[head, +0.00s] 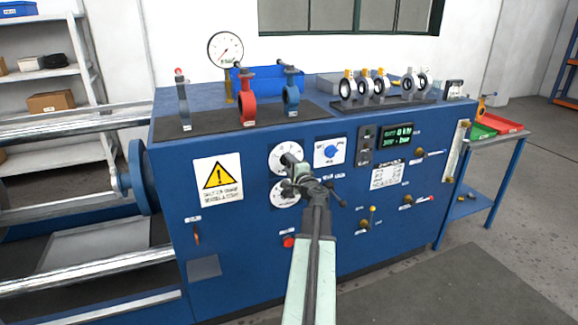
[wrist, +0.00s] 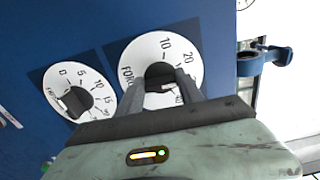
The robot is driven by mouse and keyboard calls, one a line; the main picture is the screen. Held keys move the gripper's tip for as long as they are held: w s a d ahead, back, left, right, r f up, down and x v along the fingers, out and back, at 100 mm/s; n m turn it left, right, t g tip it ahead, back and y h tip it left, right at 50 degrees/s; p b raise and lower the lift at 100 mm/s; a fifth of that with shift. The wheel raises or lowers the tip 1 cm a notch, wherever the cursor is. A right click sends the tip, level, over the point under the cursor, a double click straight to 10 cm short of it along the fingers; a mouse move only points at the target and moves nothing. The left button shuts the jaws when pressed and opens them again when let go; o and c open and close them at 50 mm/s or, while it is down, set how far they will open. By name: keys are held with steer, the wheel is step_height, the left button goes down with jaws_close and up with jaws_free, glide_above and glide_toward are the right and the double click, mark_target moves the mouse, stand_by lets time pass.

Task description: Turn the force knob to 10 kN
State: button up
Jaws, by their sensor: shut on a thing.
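The force dial (wrist: 135,55) is a white disc with black numbers, 10 and 20 among them, and FORCE lettering. In the head view it is the upper white dial (head: 279,153) on the blue machine's front. Its dark force knob (wrist: 159,73) sits between the fingers of my gripper (wrist: 166,88), which is shut on it. In the head view my gripper (head: 292,163) reaches the upper dial and covers part of it. The knob's pointer is hidden by the fingers. The green display (head: 397,136) appears to show 0 kN, in small text.
A second white dial (wrist: 92,82), marked 0, 5, 10, 15, lies close beside the force dial. A blue knob (head: 331,151) on a white plate is to the right. A red button (head: 289,241) sits below. Valves, a red one (head: 246,100) among them, stand on top.

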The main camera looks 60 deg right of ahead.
steer(key=n, duration=0.7)
steer(key=shift+f, duration=0.1)
steer(key=n, duration=0.6)
steer(key=shift+d+f+n, duration=0.1)
steer(key=shift+n, duration=0.3)
steer(key=o, duration=1.4)
steer(key=shift+s, duration=0.1)
steer(key=v, duration=0.7)
steer(key=shift+s+a, duration=0.2)
steer(key=shift+a, duration=0.1)
